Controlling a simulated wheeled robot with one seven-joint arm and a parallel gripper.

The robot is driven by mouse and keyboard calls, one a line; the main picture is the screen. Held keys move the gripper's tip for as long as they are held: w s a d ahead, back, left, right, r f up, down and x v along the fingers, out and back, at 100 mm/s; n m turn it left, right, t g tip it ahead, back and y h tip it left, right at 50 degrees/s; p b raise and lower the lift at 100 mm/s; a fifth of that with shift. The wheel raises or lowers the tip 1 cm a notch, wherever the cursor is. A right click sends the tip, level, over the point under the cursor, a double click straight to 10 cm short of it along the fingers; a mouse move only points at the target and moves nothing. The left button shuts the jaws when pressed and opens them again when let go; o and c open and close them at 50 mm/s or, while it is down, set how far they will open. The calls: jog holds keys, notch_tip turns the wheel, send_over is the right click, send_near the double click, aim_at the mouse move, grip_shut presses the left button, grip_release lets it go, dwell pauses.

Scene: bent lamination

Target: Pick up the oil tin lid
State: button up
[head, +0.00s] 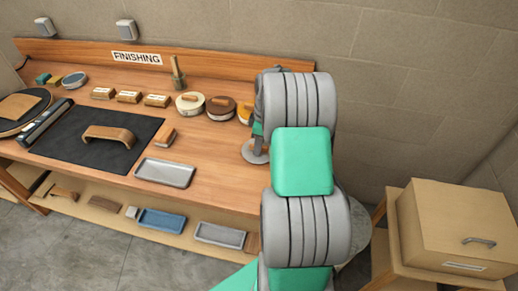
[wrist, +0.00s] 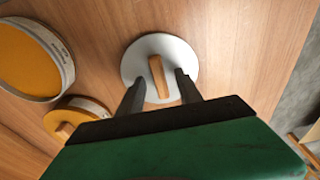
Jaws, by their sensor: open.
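A round pale grey lid (wrist: 134,66) with a wooden bar handle (wrist: 159,76) lies flat on the wooden bench in the wrist view. No label shows on it. In the head view the same grey disc (head: 252,154) is partly covered by my arm. My gripper (wrist: 160,86) is open over it, one finger on each side of the handle, with gaps visible between fingers and handle. In the wrist view, a round tin (wrist: 28,58) with an orange-yellow top and a smaller yellow round piece with a wooden handle (wrist: 78,113) lie to the left.
In the head view, a cream-lidded tin (head: 190,105) and a brown-lidded tin (head: 221,107) stand left of my arm. A grey tray (head: 166,172) and a black mat (head: 70,143) lie further left. A wooden box (head: 455,222) stands at the right.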

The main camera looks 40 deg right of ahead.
jog(key=shift+c, duration=0.4)
grip_shut()
jog(key=shift+r, duration=0.1)
